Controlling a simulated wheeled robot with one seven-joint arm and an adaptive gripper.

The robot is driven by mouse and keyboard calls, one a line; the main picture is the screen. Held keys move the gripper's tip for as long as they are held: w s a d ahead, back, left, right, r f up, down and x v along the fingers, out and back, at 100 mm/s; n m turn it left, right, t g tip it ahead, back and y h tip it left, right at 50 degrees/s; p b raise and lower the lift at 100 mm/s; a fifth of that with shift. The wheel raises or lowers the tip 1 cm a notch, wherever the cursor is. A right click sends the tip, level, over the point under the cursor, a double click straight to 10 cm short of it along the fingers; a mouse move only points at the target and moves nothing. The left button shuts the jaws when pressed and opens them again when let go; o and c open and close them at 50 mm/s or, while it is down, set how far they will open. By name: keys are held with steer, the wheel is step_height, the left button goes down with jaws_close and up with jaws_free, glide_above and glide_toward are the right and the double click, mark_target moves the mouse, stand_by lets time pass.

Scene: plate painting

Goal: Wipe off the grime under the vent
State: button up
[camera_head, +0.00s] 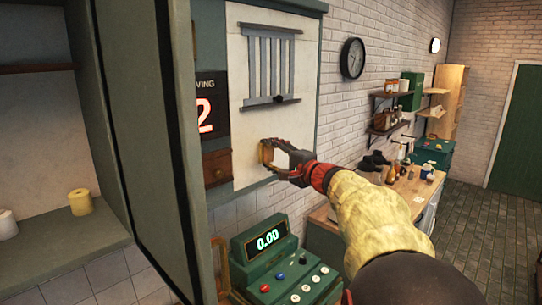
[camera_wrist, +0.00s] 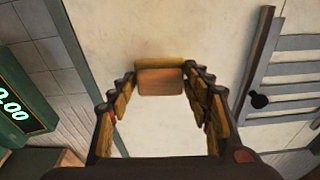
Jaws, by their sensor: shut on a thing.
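The grey slatted vent (camera_head: 270,65) is on the upper part of a pale panel (camera_head: 250,125). It also shows at the right of the wrist view (camera_wrist: 290,75). My gripper (camera_head: 268,156) is in front of the panel, below the vent. It is shut on a small tan-orange block, like a sponge (camera_wrist: 160,82), held between the fingertips. The block faces the panel; I cannot tell whether it touches. The panel under the vent looks mostly pale with faint blotches, and I see no distinct grime. The gripper and block hide part of it.
A green console (camera_head: 280,270) with a lit display and buttons stands below the panel. A dark green cabinet edge (camera_head: 150,130) is close at the left. A cluttered counter (camera_head: 405,185) and wall shelves (camera_head: 392,100) are at the right. The floor there is clear.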

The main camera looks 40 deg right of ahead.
steer(key=shift+w+b, duration=0.5)
steer(key=shift+w, duration=0.5)
stand_by(0.4)
steer(key=d+b, duration=0.1)
steer(key=d, duration=0.3)
steer(key=shift+w+f, duration=0.1)
steer(key=shift+w, duration=0.05)
steer(key=shift+a+b, duration=0.1)
steer(key=shift+b, duration=0.35)
steer(key=shift+a, duration=0.15)
steer(key=shift+a+b, duration=1.55)
steer(key=shift+a, duration=0.3)
steer(key=shift+s, duration=0.2)
